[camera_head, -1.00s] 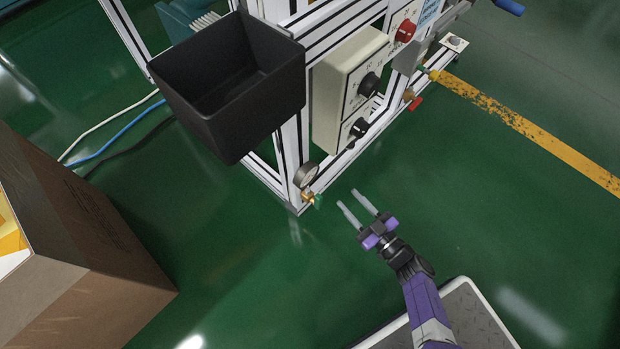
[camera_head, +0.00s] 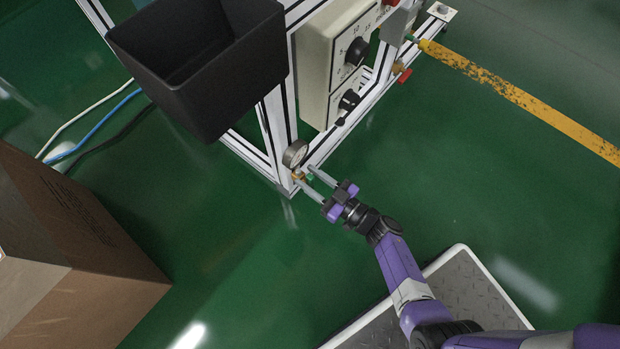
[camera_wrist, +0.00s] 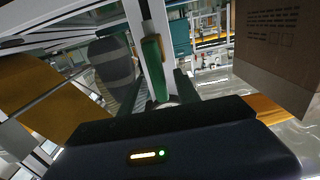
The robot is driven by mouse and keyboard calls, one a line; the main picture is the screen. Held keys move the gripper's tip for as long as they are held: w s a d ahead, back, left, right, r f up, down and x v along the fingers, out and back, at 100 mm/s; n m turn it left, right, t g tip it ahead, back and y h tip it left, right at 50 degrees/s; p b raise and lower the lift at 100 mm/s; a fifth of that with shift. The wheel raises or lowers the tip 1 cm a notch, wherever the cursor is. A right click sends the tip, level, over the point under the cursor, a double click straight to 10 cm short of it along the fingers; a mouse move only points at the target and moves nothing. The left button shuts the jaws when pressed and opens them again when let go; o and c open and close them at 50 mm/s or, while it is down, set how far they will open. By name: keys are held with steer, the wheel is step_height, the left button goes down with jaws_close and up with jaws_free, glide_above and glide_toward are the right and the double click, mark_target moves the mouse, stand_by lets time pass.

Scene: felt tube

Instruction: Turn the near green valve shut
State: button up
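The near green valve (camera_head: 310,177) is a small green handle low on the front corner of the aluminium frame, beside a brass fitting (camera_head: 298,175) under a round gauge (camera_head: 295,153). In the wrist view the green handle (camera_wrist: 152,66) stands out as a narrow upright bar just beyond the dark gripper body. My gripper (camera_head: 306,177) is open, with its two pale fingers apart. In the head view its tips reach to either side of the handle. I cannot tell whether either finger touches it.
A black bin (camera_head: 205,75) hangs on the frame above and left of the valve. A panel with dials (camera_head: 335,65) is behind, and a red valve handle (camera_head: 404,76) sits farther along the rail. A brown box (camera_head: 75,225) stands at left.

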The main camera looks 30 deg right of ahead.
jaws_close()
steer(key=shift+a, duration=0.1)
stand_by(0.3)
steer(key=shift+s+a+f+n, duration=0.25)
steer(key=shift+a+f+n, duration=0.45)
steer(key=shift+n, duration=2.25)
steer(key=shift+s+a+f+n, duration=0.2)
steer(key=shift+a+f+n, duration=0.45)
steer(key=shift+n, duration=2.35)
steer(key=shift+s+a+f+n, duration=0.25)
steer(key=shift+a+f+n, duration=0.45)
steer(key=shift+n, duration=2.25)
steer(key=shift+d+f, duration=0.2)
jaws_free()
